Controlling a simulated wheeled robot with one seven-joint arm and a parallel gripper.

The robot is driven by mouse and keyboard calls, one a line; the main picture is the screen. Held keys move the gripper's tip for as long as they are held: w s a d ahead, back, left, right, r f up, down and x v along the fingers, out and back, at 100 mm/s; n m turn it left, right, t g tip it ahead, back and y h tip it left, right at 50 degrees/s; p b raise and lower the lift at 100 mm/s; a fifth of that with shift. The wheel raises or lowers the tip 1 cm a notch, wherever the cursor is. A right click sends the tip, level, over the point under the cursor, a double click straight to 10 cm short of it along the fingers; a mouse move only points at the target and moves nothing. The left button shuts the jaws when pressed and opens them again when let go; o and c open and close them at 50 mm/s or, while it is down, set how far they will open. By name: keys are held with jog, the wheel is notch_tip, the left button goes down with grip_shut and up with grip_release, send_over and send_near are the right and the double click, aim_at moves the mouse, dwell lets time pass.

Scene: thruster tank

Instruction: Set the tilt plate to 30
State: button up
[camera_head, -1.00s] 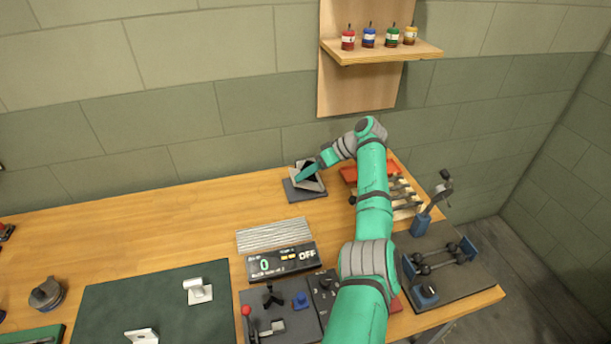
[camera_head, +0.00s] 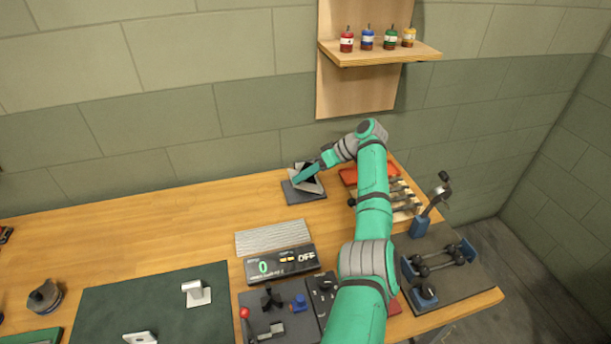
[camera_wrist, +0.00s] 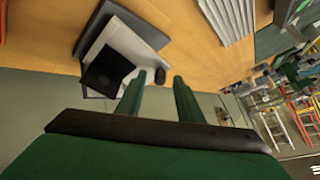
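The tilt plate (camera_head: 312,187) is a grey plate on a dark flat base at the back of the bench, against the wall. It also shows in the wrist view (camera_wrist: 130,43), with a black square face and small dark knob-like parts by its edge. My gripper (camera_head: 297,178) is at the plate and partly covers it in the head view. In the wrist view my gripper (camera_wrist: 159,75) has its two green fingers apart, with a small dark part (camera_wrist: 160,76) seen between the tips. I cannot tell whether they touch it. No angle scale is readable.
A ribbed grey panel (camera_head: 273,238) and a display box (camera_head: 281,263) reading 0 and OFF lie in front. A red tray (camera_head: 349,177) and a tool rack (camera_head: 405,205) stand right of the plate. The bench left of the plate is clear. A shelf (camera_head: 385,55) hangs above.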

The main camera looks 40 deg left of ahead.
jog(key=shift+d, duration=0.1)
jog(key=v, duration=1)
jog(key=shift+w+r, duration=0.15)
jog(key=shift+r, duration=0.15)
jog(key=shift+d, duration=0.1)
